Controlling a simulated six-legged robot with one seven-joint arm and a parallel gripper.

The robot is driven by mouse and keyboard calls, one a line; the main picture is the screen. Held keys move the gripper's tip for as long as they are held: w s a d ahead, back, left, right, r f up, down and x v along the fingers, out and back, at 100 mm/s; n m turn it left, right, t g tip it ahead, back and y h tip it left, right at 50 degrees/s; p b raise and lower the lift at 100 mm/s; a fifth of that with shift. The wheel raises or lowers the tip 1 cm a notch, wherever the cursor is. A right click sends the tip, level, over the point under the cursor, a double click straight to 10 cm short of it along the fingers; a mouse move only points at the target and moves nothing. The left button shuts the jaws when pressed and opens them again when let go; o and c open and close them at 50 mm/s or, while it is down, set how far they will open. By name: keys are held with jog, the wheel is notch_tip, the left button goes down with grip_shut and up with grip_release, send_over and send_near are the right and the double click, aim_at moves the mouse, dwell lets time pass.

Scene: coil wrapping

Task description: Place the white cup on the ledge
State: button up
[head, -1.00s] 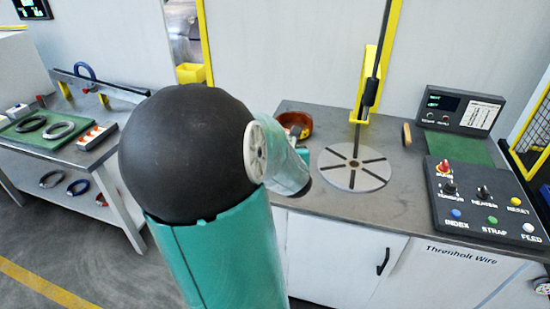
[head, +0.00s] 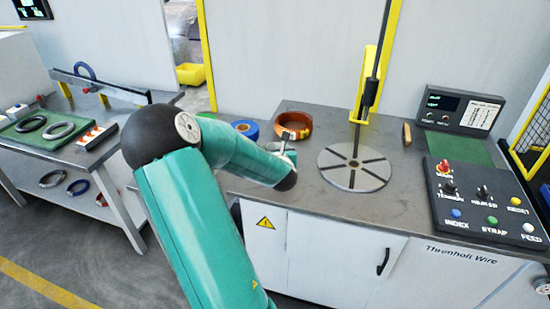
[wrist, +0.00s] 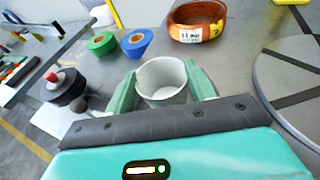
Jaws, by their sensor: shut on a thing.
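The white cup (wrist: 162,76) sits between the two green fingers of my gripper (wrist: 162,84) in the wrist view. The fingers are shut on its sides, and its open mouth shows. In the head view my gripper (head: 284,150) is over the bench near the orange coil, and I cannot make out the cup clearly there. I cannot tell which surface is the ledge.
The grey bench (head: 315,196) carries an orange coil (head: 293,124), a blue roll (head: 245,129), a slotted round plate (head: 354,168) and a button panel (head: 484,202). The wrist view also shows a green roll (wrist: 101,43) and a black spool-like object with a red knob (wrist: 65,84).

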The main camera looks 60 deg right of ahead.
jog(key=shift+w+d+f, duration=0.15)
jog(key=shift+f, duration=1.6)
jog(key=shift+f, duration=0.25)
jog(key=o, duration=1)
jog(key=shift+r, duration=0.1)
jog(key=shift+r, duration=0.15)
jog(key=v, duration=1.2)
